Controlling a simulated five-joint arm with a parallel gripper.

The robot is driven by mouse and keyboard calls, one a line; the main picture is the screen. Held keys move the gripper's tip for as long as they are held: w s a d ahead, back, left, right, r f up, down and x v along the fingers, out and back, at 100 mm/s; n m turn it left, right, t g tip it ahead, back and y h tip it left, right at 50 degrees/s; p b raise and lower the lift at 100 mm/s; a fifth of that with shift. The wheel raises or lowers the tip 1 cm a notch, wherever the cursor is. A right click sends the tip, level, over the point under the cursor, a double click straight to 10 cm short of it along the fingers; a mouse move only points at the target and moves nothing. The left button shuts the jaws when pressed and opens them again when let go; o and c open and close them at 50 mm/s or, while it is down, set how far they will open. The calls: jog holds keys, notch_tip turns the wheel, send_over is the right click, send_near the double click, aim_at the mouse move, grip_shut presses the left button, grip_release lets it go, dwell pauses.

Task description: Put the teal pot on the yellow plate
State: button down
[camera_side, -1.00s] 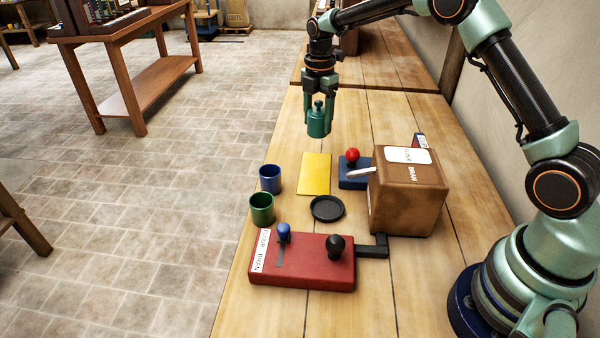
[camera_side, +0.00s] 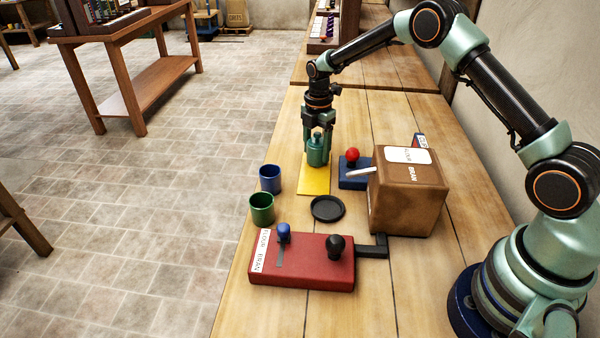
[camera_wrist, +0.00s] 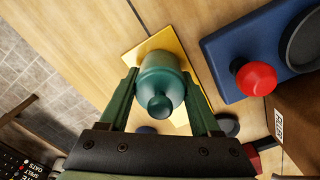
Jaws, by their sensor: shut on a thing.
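The teal pot (camera_side: 317,152), with a knob on top, is upright between the fingers of my gripper (camera_side: 318,146), which is shut on it. The pot also shows in the wrist view (camera_wrist: 160,82) between the two green fingers (camera_wrist: 162,98). The yellow plate (camera_side: 314,184) is a flat rectangle on the bench. The pot is over the plate's far part in the side view and hides some of it; I cannot tell whether it touches. The plate also shows in the wrist view (camera_wrist: 163,41), behind and around the pot.
A blue base with a red knob (camera_side: 353,154) stands right of the plate, beside a brown box (camera_side: 408,200). A black dish (camera_side: 327,208) lies in front. A blue cup (camera_side: 270,179) and green cup (camera_side: 262,209) stand left. A red lever box (camera_side: 305,265) is nearest.

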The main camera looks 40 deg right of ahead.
jog(key=shift+c, duration=0.5)
grip_release()
jog(key=shift+f, duration=0.15)
